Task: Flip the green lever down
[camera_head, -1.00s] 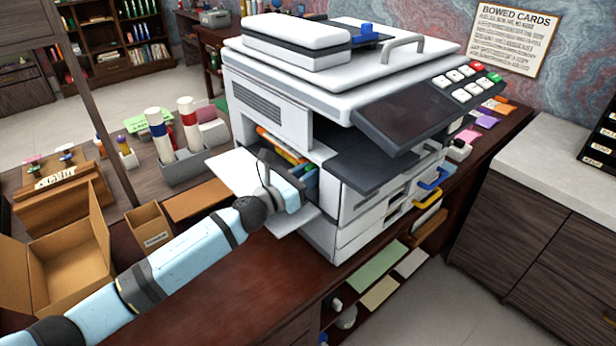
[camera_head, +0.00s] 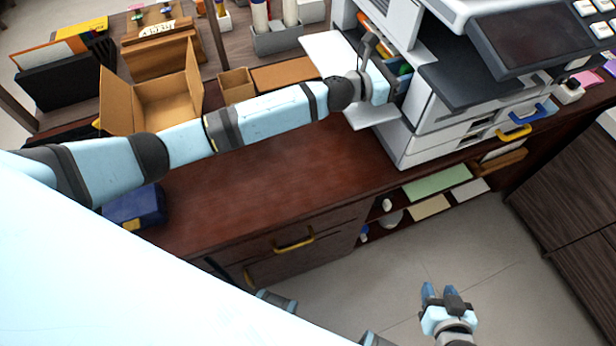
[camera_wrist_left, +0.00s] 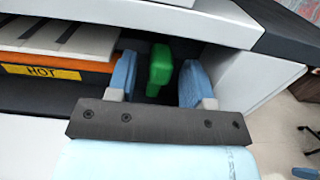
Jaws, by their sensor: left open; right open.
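The green lever (camera_wrist_left: 160,64) sits in a dark recess inside the opened side of the white copier (camera_head: 440,118). In the left wrist view it stands between the two blue fingers of my left gripper (camera_wrist_left: 157,80). The gripper is open, with a gap visible on each side of the lever. Its lower part is in shadow. In the head view my left gripper (camera_head: 392,80) is at the copier's side opening, its fingertips mostly hidden. My right gripper (camera_head: 440,291) is open and empty, low over the floor, away from the copier.
An orange part with a yellow "HOT" label (camera_wrist_left: 40,71) lies left of the lever. A white flap (camera_head: 372,116) is folded out below my left gripper. Cardboard boxes (camera_head: 160,100) and a blue case (camera_head: 135,207) stand left. The desk's front middle (camera_head: 270,185) is clear.

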